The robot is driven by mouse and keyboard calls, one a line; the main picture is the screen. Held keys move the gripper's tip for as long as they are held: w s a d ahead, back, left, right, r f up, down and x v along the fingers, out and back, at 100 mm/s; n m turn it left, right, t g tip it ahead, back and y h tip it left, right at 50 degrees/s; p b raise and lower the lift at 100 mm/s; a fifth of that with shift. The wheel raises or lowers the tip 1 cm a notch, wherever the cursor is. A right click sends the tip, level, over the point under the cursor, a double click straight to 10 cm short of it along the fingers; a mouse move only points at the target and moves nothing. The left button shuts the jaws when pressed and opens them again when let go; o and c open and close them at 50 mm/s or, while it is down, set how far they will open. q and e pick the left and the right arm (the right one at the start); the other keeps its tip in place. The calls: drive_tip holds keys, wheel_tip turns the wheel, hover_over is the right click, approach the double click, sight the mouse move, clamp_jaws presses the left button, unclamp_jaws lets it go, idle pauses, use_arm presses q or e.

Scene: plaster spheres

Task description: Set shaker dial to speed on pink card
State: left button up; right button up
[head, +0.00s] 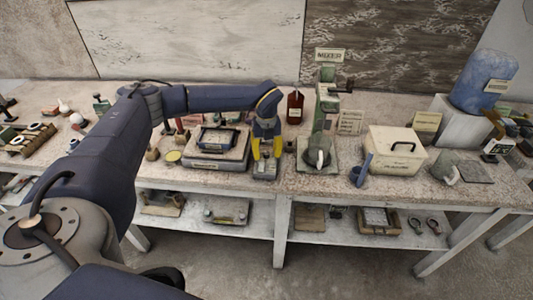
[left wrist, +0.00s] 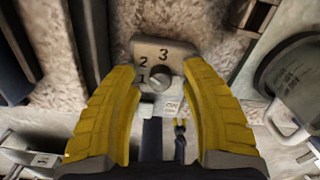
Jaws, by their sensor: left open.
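A grey dial box (left wrist: 160,55) with the numbers 1, 2 and 3 and a round knob (left wrist: 160,77) shows in the left wrist view. My left gripper (left wrist: 158,70) is open, its yellow fingers on either side of the knob with gaps. Which number the knob points to I cannot tell for sure. In the head view my left gripper (head: 265,150) points down at the bench's front edge, just right of the shaker (head: 217,158), a low flat machine with a framed platform. I cannot pick out a pink card for certain. My right gripper is not in view.
A green mixer (head: 326,110) stands right of my left gripper, with a brown bottle (head: 295,107) behind. A cream box (head: 395,150) and a blue jug (head: 484,80) are farther right. Printed cards (head: 350,122) stand at the back. The bench (head: 300,184) is crowded.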

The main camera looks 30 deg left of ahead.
use_arm(q)
drive_tip(key=shift+f, duration=0.2)
clamp_jaws()
idle(0.4)
